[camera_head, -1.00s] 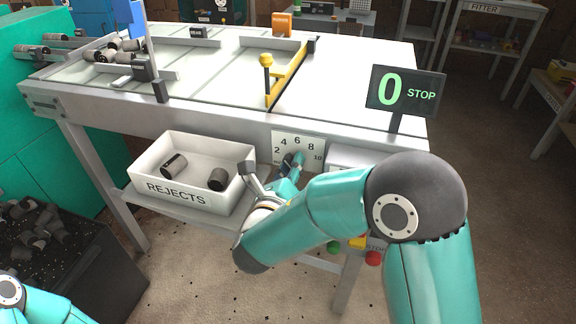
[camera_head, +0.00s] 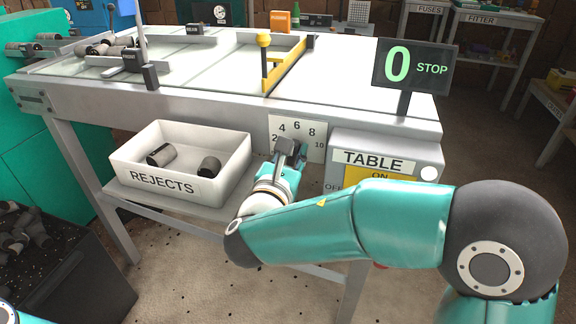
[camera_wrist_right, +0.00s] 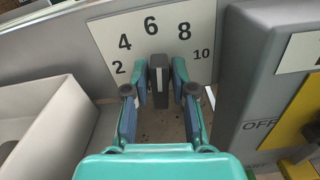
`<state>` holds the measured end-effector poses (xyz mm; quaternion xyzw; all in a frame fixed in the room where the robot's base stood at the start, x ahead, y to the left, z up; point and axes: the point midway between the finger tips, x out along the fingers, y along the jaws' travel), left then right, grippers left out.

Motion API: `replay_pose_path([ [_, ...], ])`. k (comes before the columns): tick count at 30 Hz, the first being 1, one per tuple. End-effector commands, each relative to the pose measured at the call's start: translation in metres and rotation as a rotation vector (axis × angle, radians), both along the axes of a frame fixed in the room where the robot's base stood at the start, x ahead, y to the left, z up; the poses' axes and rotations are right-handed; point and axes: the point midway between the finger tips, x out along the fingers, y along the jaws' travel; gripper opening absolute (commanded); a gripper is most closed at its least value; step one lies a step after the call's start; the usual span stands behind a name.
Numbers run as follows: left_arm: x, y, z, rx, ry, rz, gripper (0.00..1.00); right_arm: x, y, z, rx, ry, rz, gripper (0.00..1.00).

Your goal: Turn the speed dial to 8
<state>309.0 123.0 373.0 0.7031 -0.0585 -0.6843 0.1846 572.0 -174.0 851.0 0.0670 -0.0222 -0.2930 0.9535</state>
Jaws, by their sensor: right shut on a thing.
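The speed dial's white plate (camera_head: 312,128) hangs on the table's front edge, marked 2, 4, 6, 8 and 10. In the right wrist view the plate (camera_wrist_right: 110,62) faces me with its dark grey knob (camera_wrist_right: 159,82) below the 6. My right gripper (camera_wrist_right: 166,90) is shut on the knob, one finger on each side. The knob's bar stands close to upright, roughly toward the 6; its exact pointing is hard to tell. In the head view the right gripper (camera_head: 287,154) covers most of the knob. A screen (camera_head: 412,66) reads 0 STOP. My left gripper is out of view.
A white REJECTS bin (camera_head: 225,185) with two grey plugs stands left of the dial. A grey TABLE switch box (camera_head: 340,150) with a yellow ON panel is close on the right. The table top (camera_head: 350,75) lies above.

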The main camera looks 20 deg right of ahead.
Motion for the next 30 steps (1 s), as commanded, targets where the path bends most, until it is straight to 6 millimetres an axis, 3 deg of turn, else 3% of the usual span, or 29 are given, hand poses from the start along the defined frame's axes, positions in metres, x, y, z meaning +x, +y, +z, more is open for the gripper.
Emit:
replay_pose_path([
  [1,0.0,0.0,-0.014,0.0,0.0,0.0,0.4,0.001,0.001,-0.009,0.039,-0.02,0.006,0.0],
  [3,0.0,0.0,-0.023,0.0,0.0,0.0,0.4,0.0,0.001,-0.009,0.095,-0.058,0.005,0.0],
  [15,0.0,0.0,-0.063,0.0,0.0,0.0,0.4,0.0,0.0,-0.008,0.357,-0.232,0.007,0.0],
  [30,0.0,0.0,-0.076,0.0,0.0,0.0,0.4,0.0,0.001,-0.005,0.465,-0.303,0.006,0.0],
])
